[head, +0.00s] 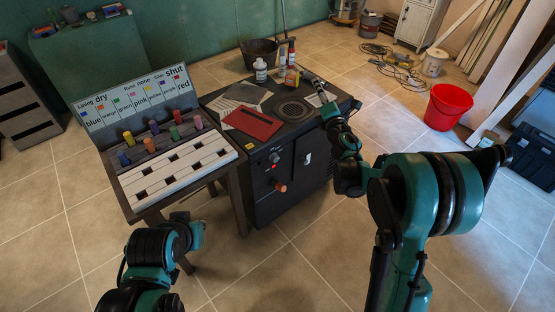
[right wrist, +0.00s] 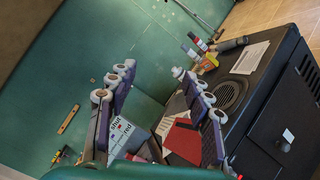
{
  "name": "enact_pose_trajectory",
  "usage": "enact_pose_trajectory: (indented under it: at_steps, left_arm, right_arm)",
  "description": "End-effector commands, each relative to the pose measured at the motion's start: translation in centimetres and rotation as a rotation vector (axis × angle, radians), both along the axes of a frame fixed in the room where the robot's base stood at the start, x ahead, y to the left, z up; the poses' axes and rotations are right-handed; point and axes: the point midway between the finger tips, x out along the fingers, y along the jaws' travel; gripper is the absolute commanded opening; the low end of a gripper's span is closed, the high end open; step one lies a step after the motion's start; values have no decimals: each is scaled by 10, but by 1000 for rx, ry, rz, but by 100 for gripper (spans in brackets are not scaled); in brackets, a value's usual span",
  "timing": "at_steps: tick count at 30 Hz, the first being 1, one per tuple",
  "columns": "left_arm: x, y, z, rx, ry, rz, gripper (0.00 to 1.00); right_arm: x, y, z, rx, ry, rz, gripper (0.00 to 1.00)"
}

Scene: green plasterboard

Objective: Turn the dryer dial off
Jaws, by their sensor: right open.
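The dryer is a black cabinet (head: 325,172), with its front turned toward me. A small round dial (head: 274,157) sits on the upper left of that front; its exact setting is too small to read. An orange-brown knob or handle (head: 280,187) is lower on the front. My right gripper (head: 314,82) is above the dryer's right rear top, away from the dial. In the right wrist view its two fingers (right wrist: 152,72) are spread with nothing between them, and the cabinet (right wrist: 275,105) is at the right. My left arm is at the lower left; its gripper does not show.
A red folder (head: 252,122), papers and bottles (head: 261,70) lie or stand on the dryer top. A table (head: 236,172) with a colour peg board (head: 180,170) stands close left of the dryer. A red bucket (head: 447,107) stands right. Floor in front is clear.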

Motion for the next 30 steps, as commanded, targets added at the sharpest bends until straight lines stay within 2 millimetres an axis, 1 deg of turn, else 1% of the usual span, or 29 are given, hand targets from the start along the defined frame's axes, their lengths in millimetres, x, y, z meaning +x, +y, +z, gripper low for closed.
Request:
enact_pose_trajectory:
  at_steps: [1,2,3,5,6,8,9,11,12,15,18,21,23,30]
  left_arm:
    - [0,0,2,0,0,0,0]
    - [0,0,3,0,0,0,0]
    - [0,0,4,0,0,0,0]
    - [0,0,5,0,0,0,0]
    - [0,0,6,0,0,0,0]
    - [0,0,7,0,0,0,0]
    - [0,0,7,0,0,0,0]
    - [0,0,8,0,0,0,0]
    - [0,0,9,0,0,0,0]
    - [0,0,9,0,0,0,0]
    - [0,0,10,0,0,0,0]
    - [0,0,7,0,0,0,0]
    - [0,0,4,0,0,0,0]
    - [0,0,-11,0,0,0,0]
  right_arm:
    - [14,12,-26,-123,-15,60,50]
    - [20,21,-42,-200,-24,100,50]
    - [25,32,-66,-302,-34,156,50]
    - [30,48,-107,-452,-44,239,50]
    - [31,57,-136,-547,-49,294,50]
    - [29,68,-180,-678,-53,375,50]
    - [26,74,-209,-756,-53,425,50]
    - [20,81,-248,-859,-50,495,50]
    - [15,84,-272,-915,-48,537,50]
    - [4,87,-317,-1023,-42,616,50]
    - [-4,89,-343,-1082,-36,663,50]
    - [-3,93,-355,-1103,-35,682,50]
    - [2,98,-360,-1105,-36,684,50]
    - [31,121,-375,-1102,-35,682,50]
